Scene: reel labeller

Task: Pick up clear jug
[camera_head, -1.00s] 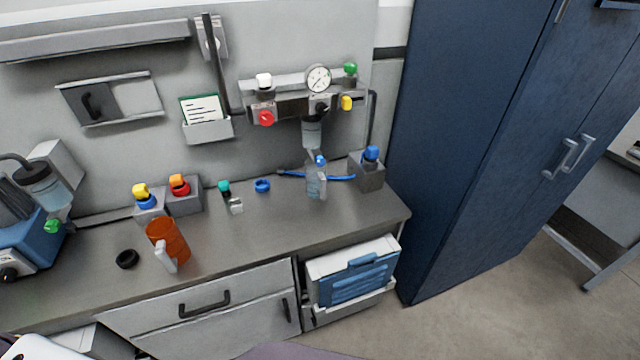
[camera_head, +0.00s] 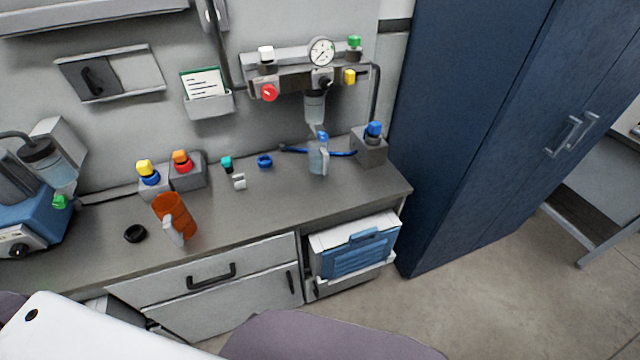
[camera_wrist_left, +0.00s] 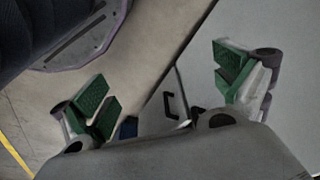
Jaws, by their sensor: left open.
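The clear jug (camera_head: 317,160) stands on the counter below the gauge panel in the head view, with something blue at its top. A blue hose lies on the counter behind it. My left gripper (camera_wrist_left: 165,92) shows in the left wrist view, with its green-padded fingers wide apart and nothing between them. Past the fingers are the floor and a grey drawer front with a dark handle, and the jug is not in that view. In the head view neither gripper shows.
An orange jug (camera_head: 176,218) and a black ring (camera_head: 135,233) stand on the counter's left part. Holders with coloured caps line the back. A grey block with a blue top (camera_head: 371,148) is right of the clear jug. A tall blue cabinet (camera_head: 480,120) bounds the counter's right.

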